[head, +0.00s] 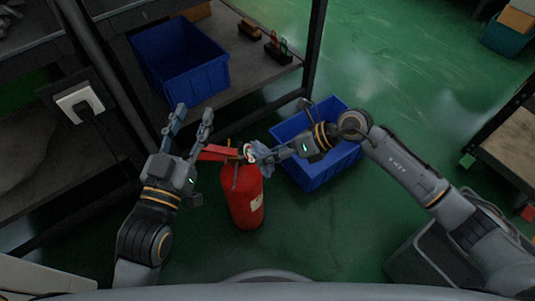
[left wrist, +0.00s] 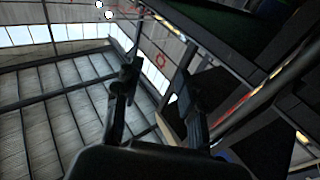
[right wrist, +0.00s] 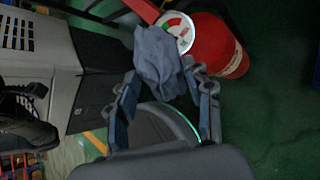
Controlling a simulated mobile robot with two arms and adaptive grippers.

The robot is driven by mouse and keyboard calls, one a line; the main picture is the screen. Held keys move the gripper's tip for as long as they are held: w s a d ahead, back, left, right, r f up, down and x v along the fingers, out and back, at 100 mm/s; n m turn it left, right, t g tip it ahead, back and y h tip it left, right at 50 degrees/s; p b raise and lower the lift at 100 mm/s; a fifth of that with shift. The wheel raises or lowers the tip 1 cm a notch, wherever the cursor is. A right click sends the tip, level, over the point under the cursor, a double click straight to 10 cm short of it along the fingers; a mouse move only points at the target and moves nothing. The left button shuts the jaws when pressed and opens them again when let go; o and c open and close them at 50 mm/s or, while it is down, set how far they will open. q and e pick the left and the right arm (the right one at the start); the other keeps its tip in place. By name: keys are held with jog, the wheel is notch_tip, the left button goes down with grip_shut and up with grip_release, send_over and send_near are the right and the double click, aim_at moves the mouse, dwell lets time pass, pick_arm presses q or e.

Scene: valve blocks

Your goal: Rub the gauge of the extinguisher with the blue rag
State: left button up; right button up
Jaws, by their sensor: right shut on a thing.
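The red extinguisher (head: 244,196) stands upright on the green floor in the head view, and its body also shows in the right wrist view (right wrist: 222,45). Its round gauge (right wrist: 176,30) has a white, green and red face, and shows small in the head view (head: 249,152). My right gripper (head: 278,154) is shut on the blue rag (right wrist: 158,62). The rag is at the near edge of the gauge and overlaps it in the right wrist view; I cannot tell if they touch. My left gripper (head: 190,112) is open and empty, raised left of the extinguisher.
A blue bin (head: 317,175) stands on the floor right of the extinguisher, beneath my right gripper. Another blue bin (head: 183,62) stands on a shelf (head: 240,75) behind. A power socket with a plug (head: 80,104) is at the left. Green floor is clear farther back.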

pick_arm(q)
jog(key=shift+s+a+f+g+y+p, duration=0.15)
jog(key=shift+f+g, duration=0.3)
jog(key=shift+f, duration=0.35)
jog(key=shift+w+a+f+g+y+p, duration=0.1)
jog(key=shift+f+g+y+p, duration=0.1)
jog(key=shift+f+g, duration=0.45)
jog(key=shift+s+a+f+g+y+p, duration=0.15)
jog(key=shift+f+g, duration=0.15)
jog(key=shift+f, duration=0.65)
pick_arm(e)
jog(key=shift+v, duration=1.15)
pick_arm(q)
jog(key=shift+w, duration=0.1)
jog(key=shift+f, duration=0.1)
pick_arm(e)
jog(key=shift+d+r, duration=0.1)
pick_arm(q)
jog(key=shift+s+a+f+g+y+p, duration=0.2)
jog(key=shift+s+f+g, duration=0.15)
jog(key=shift+f+g, duration=0.35)
jog(key=shift+s+a+f+g+y+p, duration=0.2)
jog(key=shift+s+f+g, duration=0.15)
jog(key=shift+f, duration=0.6)
jog(key=shift+s+a+f+g+y+p, duration=0.1)
jog(key=shift+s+a+f+g+p, duration=0.2)
jog(key=shift+f+g, duration=0.4)
pick_arm(e)
jog(key=shift+v, duration=1.4)
